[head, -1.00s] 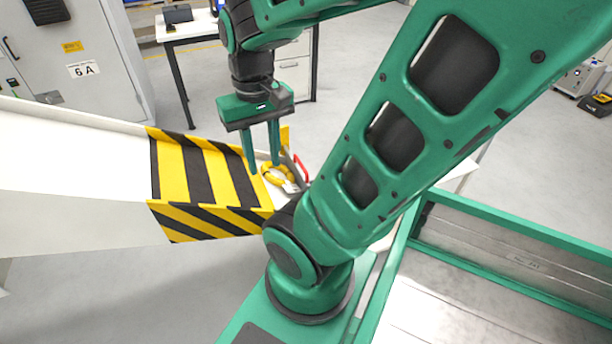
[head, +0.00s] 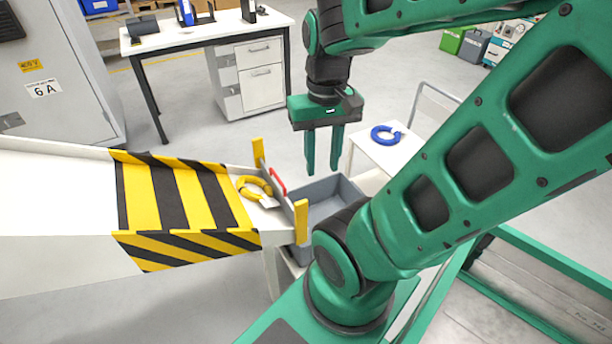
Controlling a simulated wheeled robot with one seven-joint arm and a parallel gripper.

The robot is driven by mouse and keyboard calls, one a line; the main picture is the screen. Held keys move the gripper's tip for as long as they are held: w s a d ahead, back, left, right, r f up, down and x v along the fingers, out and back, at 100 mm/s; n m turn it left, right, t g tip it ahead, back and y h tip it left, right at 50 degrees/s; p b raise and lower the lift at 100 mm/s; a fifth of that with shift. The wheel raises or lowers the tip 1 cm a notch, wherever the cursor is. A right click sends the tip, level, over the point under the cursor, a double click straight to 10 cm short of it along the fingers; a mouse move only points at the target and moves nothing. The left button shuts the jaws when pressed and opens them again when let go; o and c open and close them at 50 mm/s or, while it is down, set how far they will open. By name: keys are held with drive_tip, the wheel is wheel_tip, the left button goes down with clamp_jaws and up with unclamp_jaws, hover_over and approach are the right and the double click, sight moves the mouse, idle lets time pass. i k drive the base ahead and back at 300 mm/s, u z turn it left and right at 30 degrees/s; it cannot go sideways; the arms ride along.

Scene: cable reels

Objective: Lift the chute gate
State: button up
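The white chute (head: 60,180) comes in from the left and ends in a yellow and black striped section. At its end, the grey chute gate (head: 286,199) stands low between two yellow posts, with a red handle (head: 278,182) along its upper part. A yellow cable reel (head: 252,188) lies on the chute just behind the gate. My gripper (head: 323,170) points down, its two fingers apart with nothing between them. In the picture it is right of the gate and its handle, above the grey bin and apart from the handle.
A grey bin (head: 335,192) stands below the chute's end, partly hidden by my arm. A white table or cart (head: 372,153) behind it bears a blue reel (head: 387,135). A desk (head: 205,30) stands at the back, a grey cabinet (head: 60,75) at the left.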

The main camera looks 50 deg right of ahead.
sight(279, 193)
drive_tip(key=z, duration=1.95)
drive_tip(key=k, duration=0.75)
drive_tip(key=u, duration=0.95)
drive_tip(key=i, duration=1)
